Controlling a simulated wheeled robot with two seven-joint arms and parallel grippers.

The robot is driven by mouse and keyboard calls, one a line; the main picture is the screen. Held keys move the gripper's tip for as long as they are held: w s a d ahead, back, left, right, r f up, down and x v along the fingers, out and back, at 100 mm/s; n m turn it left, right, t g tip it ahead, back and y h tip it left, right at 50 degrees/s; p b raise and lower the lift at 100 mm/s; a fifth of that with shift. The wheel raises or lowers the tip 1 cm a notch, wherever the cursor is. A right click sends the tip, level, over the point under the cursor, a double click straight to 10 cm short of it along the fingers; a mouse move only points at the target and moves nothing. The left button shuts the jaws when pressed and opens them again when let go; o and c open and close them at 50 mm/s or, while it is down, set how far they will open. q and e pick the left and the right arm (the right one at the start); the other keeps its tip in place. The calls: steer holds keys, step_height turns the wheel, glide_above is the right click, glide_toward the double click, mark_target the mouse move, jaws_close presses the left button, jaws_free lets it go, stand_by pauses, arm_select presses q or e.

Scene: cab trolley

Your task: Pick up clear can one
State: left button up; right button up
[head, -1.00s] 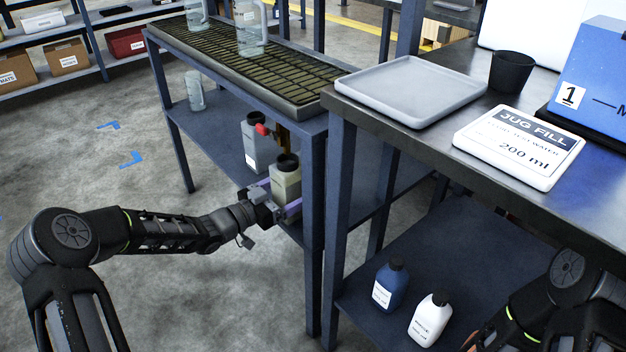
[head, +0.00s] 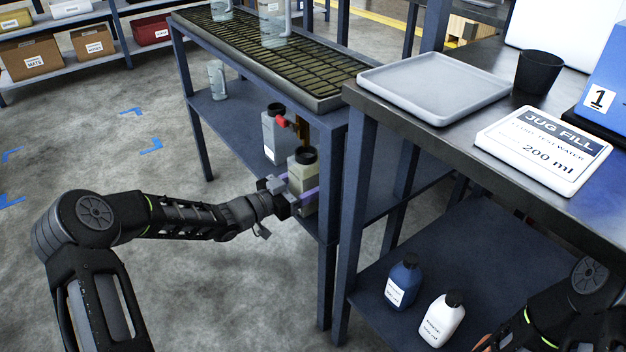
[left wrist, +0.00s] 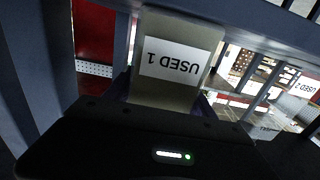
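A clear can (head: 302,183) with a black cap and murky contents stands upright by the lower shelf of the grated bench. In the left wrist view the can (left wrist: 172,62) appears upside down with a white label reading "USED 1". My left gripper (head: 297,190) has its purple fingers on either side of the can, close against it, and looks shut on it. Whether its base touches the shelf is hidden. A second grey can (head: 281,140) stands behind it near a red-ended valve. My right arm shows at the lower right; its gripper is outside the picture.
Bench legs (head: 330,260) stand right beside the held can. A clear jug (head: 217,80) stands further back on the lower shelf. Blue (head: 403,283) and white (head: 442,320) bottles stand on the right table's lower shelf. Floor to the left is open.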

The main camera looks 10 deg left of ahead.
arm_select(q)
jaws_close()
steer(key=shift+r, duration=0.15)
stand_by(0.6)
